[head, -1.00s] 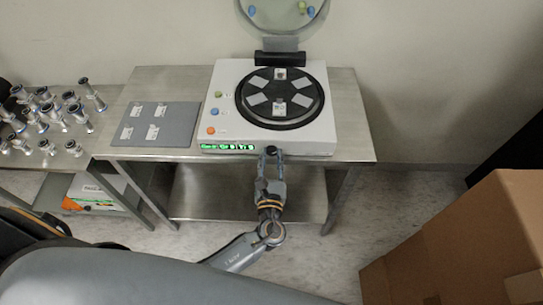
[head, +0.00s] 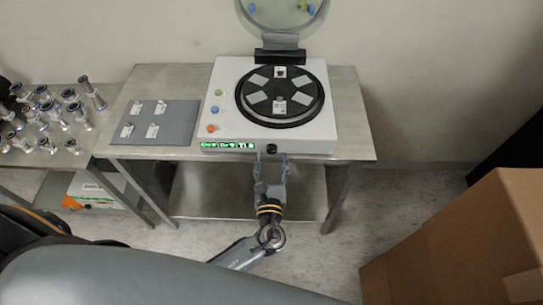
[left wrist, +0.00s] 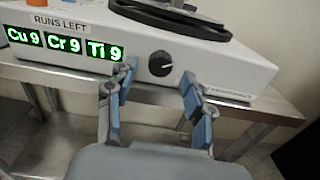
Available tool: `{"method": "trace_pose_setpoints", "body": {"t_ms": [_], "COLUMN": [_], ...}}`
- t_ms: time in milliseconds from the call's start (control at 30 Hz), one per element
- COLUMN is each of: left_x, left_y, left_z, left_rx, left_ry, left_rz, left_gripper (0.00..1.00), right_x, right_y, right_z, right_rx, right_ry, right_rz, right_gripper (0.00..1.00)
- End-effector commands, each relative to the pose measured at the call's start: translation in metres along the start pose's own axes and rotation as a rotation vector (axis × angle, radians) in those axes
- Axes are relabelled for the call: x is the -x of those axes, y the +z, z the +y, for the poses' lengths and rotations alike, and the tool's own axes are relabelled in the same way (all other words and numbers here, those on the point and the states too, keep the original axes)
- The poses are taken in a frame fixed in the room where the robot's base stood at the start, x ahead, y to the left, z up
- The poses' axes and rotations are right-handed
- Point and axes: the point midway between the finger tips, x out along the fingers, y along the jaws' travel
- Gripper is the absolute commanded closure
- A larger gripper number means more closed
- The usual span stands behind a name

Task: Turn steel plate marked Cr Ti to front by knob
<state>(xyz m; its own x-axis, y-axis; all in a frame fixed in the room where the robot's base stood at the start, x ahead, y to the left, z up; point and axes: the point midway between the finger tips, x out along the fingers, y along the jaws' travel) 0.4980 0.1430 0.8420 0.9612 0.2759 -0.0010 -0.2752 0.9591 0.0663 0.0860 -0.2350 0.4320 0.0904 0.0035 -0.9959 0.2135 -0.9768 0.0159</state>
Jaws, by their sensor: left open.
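The white machine (head: 320,130) stands on the steel table with its round lid raised. Its black turntable (head: 243,100) carries several light square plates. One plate with a dark mark (head: 280,106) lies at the front and another (head: 280,72) at the back; their lettering is too small to read. The black knob (head: 271,149) on the front panel also shows in the left wrist view (left wrist: 161,64), its white pointer line towards the right. My left gripper (head: 271,158) is open and empty, its fingers (left wrist: 159,74) on either side of the knob and apart from it. My right gripper is not in view.
The green display (left wrist: 64,44) reads Cu 9, Cr 9, Ti 9 under "RUNS LEFT". A grey mat (head: 177,135) with several small plates lies left of the machine. Metal fittings (head: 45,115) crowd the left table. A cardboard box (head: 460,240) stands at the lower right.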

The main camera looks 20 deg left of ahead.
Motion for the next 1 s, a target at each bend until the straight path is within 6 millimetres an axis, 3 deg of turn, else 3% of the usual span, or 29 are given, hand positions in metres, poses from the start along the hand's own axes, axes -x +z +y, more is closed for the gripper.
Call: {"method": "trace_pose_setpoints", "body": {"t_ms": [300, 500, 1000], "left_x": [0.069, 0.097, 0.104], "left_y": [-0.002, -0.001, -0.001], "left_z": [0.0, 0.0, 0.0], "left_rx": [-0.001, 0.0, 0.0], "left_ry": [-0.002, -0.001, 0.0], "left_rz": [0.005, 0.003, 0.002], "left_gripper": [0.48, 0.48, 0.48], "right_x": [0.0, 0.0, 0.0], "right_y": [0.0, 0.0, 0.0], "right_z": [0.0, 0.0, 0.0], "right_rx": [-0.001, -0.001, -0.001], "right_ry": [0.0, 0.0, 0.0], "right_rz": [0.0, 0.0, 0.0], "right_gripper": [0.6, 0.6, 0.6]}}
